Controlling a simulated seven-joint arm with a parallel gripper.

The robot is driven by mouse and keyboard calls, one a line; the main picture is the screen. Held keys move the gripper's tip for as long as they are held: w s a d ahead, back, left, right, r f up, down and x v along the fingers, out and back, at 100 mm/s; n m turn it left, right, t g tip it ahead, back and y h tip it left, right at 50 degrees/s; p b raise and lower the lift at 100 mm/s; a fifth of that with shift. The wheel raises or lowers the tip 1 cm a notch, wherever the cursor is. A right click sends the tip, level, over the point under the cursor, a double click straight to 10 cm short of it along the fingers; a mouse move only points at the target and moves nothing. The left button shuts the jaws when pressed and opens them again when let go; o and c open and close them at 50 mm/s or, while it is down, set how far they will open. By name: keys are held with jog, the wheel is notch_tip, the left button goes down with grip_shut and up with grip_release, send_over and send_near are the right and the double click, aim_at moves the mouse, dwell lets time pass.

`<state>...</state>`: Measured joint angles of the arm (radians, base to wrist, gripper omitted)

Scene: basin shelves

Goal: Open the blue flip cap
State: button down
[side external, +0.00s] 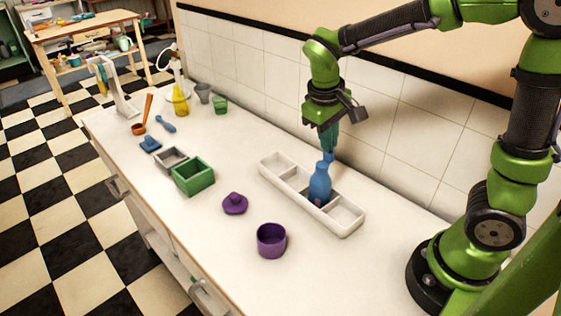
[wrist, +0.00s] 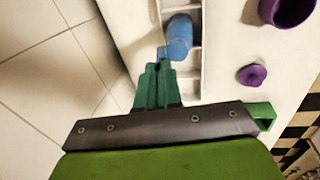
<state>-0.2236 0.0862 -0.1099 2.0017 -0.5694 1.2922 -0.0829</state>
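A blue bottle (side external: 320,185) stands upright in a compartment of the white divided tray (side external: 276,172). A small blue piece at its top, the flip cap (side external: 328,156), lies right below my fingertips. My gripper (side external: 329,148) points down above the bottle's top, slightly to its right. In the wrist view the teal fingers of my gripper (wrist: 156,68) are together, with their tips beside the blue cap (wrist: 162,53). The bottle (wrist: 179,36) shows just beyond. I cannot tell whether the fingertips touch the cap or how far it is tilted.
A purple cup (side external: 271,241) and a purple lid (side external: 235,204) are in front of the tray. Green (side external: 193,177) and grey (side external: 171,159) boxes stand to the left. The tiled wall (side external: 370,130) is close behind. The counter front right is clear.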

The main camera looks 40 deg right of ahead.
jog(key=shift+s+d+f+y, duration=0.1)
jog(key=shift+d+y, duration=0.4)
jog(key=shift+y, duration=0.35)
jog(key=shift+w+d+f+y, duration=0.1)
jog(key=shift+d+y, duration=0.4)
jog(key=shift+y, duration=0.4)
jog(key=shift+s+d+f+y, duration=0.1)
jog(key=shift+d+y, duration=0.4)
jog(key=shift+y, duration=0.35)
jog(key=c, duration=1.3)
grip_release()
jog(key=shift+r, duration=0.1)
jog(key=v, duration=1.6)
jog(key=shift+s+d+r, duration=0.3)
jog(key=shift+d, duration=0.05)
